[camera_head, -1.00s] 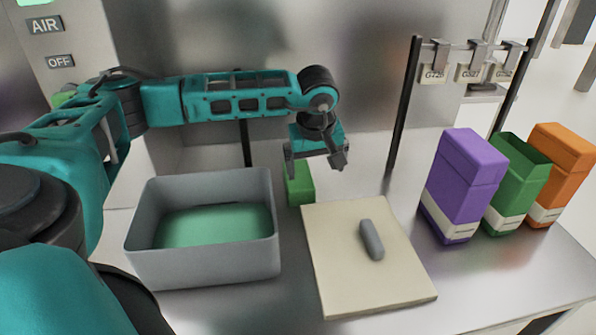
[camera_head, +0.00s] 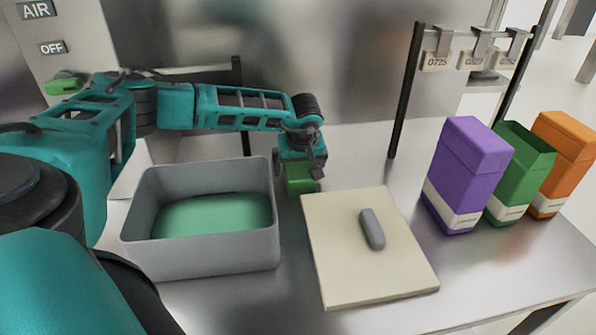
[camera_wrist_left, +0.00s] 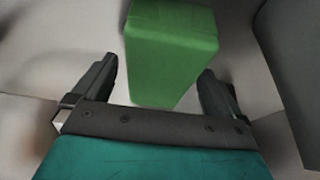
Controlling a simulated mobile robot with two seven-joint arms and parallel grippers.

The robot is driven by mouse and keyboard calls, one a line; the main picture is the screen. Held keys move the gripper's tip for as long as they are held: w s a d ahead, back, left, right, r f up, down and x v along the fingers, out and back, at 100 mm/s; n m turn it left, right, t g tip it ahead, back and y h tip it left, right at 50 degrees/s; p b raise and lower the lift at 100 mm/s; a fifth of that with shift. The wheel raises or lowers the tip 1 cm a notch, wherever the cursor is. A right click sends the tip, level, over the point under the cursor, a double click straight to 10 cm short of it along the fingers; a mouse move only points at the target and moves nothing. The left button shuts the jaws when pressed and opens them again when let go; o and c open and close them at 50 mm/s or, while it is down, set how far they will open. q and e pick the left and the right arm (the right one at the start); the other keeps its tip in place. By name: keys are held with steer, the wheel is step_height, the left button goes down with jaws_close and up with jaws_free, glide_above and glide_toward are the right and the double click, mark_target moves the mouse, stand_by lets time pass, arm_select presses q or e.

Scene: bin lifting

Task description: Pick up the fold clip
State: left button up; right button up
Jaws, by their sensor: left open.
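No label marks anything as the fold clip. A small green block (camera_head: 300,184) stands on the table between the grey bin and the cream board. In the wrist view the green block (camera_wrist_left: 171,45) lies between my left gripper's fingers, with a visible gap on each side. My left gripper (camera_head: 298,166) is open and low over the block, its fingers to either side of it; it also shows in the wrist view (camera_wrist_left: 158,70). A grey rounded bar (camera_head: 372,229) lies on the cream board (camera_head: 340,275). My right gripper is not in view.
The grey bin (camera_head: 205,258) with a green inside floor stands left of the block. Purple (camera_head: 467,175), green (camera_head: 520,165) and orange (camera_head: 562,160) boxes stand at the right. Behind them is a rail with hanging tags (camera_head: 435,61). The table is bare between board and boxes.

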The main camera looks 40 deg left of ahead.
arm_select(q)
steer(key=shift+w+a+f, duration=0.2)
steer(key=shift+a+f, duration=0.05)
steer(key=shift+f, duration=0.35)
steer(key=shift+c, duration=0.5)
steer(key=c, duration=1)
steer(key=shift+o, duration=0.2)
